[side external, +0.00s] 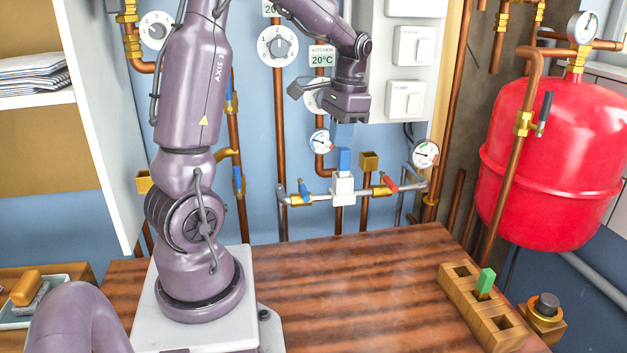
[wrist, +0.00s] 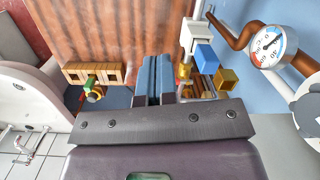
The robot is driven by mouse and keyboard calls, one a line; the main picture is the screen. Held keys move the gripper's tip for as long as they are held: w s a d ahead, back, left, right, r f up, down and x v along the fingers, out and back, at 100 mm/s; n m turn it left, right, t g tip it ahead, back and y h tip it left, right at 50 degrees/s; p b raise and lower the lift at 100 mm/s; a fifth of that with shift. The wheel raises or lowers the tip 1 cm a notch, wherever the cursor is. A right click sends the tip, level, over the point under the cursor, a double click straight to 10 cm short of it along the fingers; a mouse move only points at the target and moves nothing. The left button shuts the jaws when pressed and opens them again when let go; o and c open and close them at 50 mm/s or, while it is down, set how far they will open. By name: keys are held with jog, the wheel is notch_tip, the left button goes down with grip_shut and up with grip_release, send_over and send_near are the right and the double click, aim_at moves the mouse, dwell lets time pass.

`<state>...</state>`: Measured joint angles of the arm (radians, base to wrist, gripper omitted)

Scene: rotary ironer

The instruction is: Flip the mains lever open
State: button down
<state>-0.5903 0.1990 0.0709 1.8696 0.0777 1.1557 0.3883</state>
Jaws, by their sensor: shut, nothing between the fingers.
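My gripper (side external: 342,138) points down in front of the blue wall, above the pipe manifold. Its blue fingers (wrist: 158,72) are together and empty. Just below them is a white valve body (side external: 343,190) with a blue block (side external: 344,160) on top; the blue block also shows in the wrist view (wrist: 207,58), right of the fingers. A small blue lever (side external: 304,190) sits left of the white body, and a red lever (side external: 388,182) sits right of it. No label shows which is the mains lever. The fingers appear apart from these levers.
Gauges (side external: 424,153) and copper pipes crowd the wall. A red tank (side external: 545,160) stands right, with a dark-handled valve (side external: 545,112) before it. The wooden worktop (side external: 350,280) is mostly clear; a slotted wooden block (side external: 460,275) with a green peg (side external: 486,280) lies right.

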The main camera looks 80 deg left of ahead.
jog(key=a+m, duration=0.2)
jog(key=a+r, duration=0.1)
jog(key=shift+w+m+g, duration=0.25)
jog(key=shift+m+g, duration=0.15)
send_near(303, 189)
jog(key=w+f, duration=0.4)
jog(key=f, duration=0.1)
jog(key=s+f, duration=0.1)
jog(key=s, duration=0.1)
jog(key=s+f, duration=0.1)
jog(key=shift+s+f, duration=0.35)
